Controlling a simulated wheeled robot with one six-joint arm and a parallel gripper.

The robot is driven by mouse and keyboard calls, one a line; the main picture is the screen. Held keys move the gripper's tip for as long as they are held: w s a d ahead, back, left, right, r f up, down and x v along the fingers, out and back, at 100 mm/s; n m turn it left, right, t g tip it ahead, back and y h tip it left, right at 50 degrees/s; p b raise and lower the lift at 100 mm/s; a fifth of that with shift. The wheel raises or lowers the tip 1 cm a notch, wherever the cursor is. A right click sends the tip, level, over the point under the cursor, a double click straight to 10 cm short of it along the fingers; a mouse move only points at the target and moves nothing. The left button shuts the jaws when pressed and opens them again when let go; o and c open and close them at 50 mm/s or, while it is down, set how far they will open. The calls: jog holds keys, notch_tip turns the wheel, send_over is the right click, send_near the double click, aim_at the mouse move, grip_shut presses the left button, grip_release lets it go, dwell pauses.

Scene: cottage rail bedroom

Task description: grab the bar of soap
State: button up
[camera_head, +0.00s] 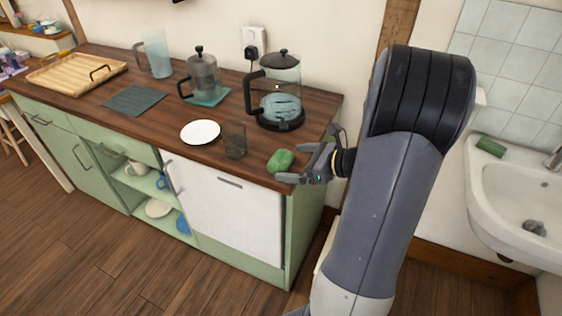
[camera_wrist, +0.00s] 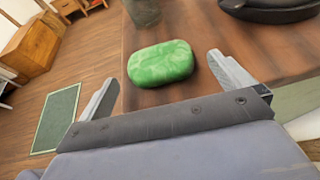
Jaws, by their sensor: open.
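A green marbled bar of soap (camera_head: 281,161) lies near the front right corner of the wooden counter. In the wrist view the soap (camera_wrist: 160,63) sits just ahead of my gripper, roughly between the lines of its two fingers. My gripper (camera_head: 300,163) is open, with its fingers (camera_wrist: 168,80) spread on either side of the soap's near side. I cannot tell whether either finger touches the soap. A second green bar (camera_head: 490,146) lies on the sink's rim at the far right.
On the wooden counter (camera_head: 150,118), a drinking glass (camera_head: 234,139) stands just left of the soap, with a white plate (camera_head: 200,132) beyond it. A kettle (camera_head: 277,92) stands behind the soap. The sink (camera_head: 525,195) is right of my arm.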

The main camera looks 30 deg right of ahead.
aim_at(288, 161)
jog(key=shift+x, duration=1.6)
jog(key=c, duration=1)
